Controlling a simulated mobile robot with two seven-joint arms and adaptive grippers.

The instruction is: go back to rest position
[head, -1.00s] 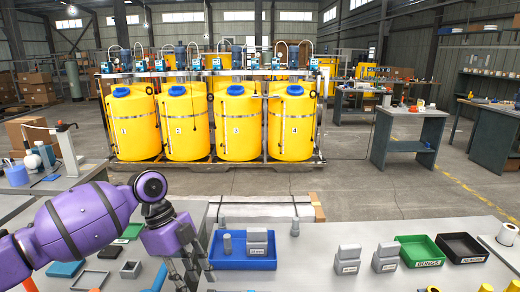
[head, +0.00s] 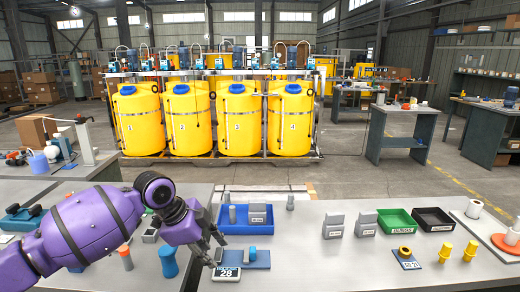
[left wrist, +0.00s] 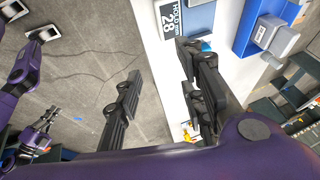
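My left gripper (head: 212,250) is at the end of the purple arm reaching in from the left, over the front part of the bench. In the left wrist view its two dark fingers (left wrist: 157,65) are well apart, with only floor and the bench edge behind the gap; it holds nothing. A card reading 28 (head: 227,273) lies beside the fingertips in the head view and is beyond them in the wrist view (left wrist: 170,18). My right gripper is outside the head view. A small dark gripper (left wrist: 42,132) shows at the left wrist view's left edge; its fingers are too small to judge.
On the bench are a blue tray (head: 234,226) with grey blocks, a blue plate (head: 258,262), grey blocks (head: 334,226), a green bin (head: 397,228), a black bin (head: 434,227) and yellow fittings (head: 445,252). The front middle of the bench is clear. Yellow tanks (head: 238,125) stand behind.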

